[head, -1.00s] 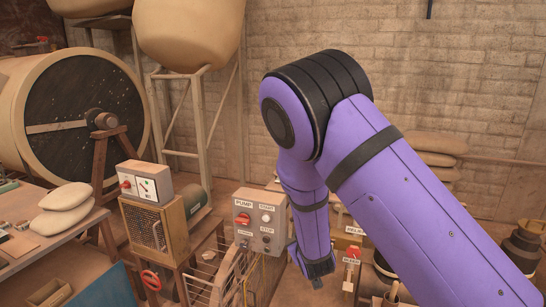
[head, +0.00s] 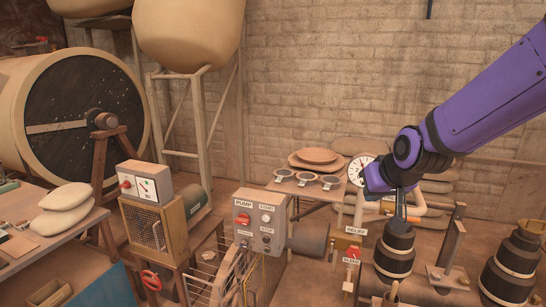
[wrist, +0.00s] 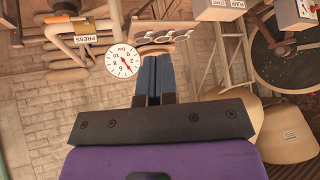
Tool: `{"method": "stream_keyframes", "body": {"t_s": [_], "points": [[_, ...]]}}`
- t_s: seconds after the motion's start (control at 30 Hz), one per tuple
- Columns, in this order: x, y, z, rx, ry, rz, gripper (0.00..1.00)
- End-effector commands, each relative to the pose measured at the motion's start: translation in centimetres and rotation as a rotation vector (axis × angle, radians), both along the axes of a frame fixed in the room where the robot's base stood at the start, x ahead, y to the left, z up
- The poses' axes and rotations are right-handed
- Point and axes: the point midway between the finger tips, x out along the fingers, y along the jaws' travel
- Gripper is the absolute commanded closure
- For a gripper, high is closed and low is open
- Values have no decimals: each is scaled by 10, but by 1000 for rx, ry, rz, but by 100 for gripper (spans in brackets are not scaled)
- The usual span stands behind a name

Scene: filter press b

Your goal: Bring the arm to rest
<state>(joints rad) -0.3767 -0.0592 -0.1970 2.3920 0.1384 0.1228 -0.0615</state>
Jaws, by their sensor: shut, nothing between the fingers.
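My purple arm reaches in from the upper right in the head view. My gripper (head: 401,213) points down just above a dark, banded cylindrical part (head: 394,250); whether the tips touch it I cannot tell. In the wrist view my gripper's fingers (wrist: 155,75) lie together, shut and empty.
A white dial gauge (head: 360,169) is just left of my wrist and also shows in the wrist view (wrist: 122,61). A table (head: 305,189) with several small cups stands behind. The pump control box (head: 260,222) stands left, with a second banded cylinder (head: 509,266) at right.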

Motion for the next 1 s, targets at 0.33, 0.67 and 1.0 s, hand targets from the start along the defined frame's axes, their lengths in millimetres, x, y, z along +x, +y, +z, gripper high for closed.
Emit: {"method": "stream_keyframes", "body": {"t_s": [0.33, 0.67, 1.0], "points": [[-98, -45, 61, 8, 88, -28, 100], [-199, -74, 88, -46, 171, -82, 100], [-247, -82, 91, -84, 216, -124, 100]]}}
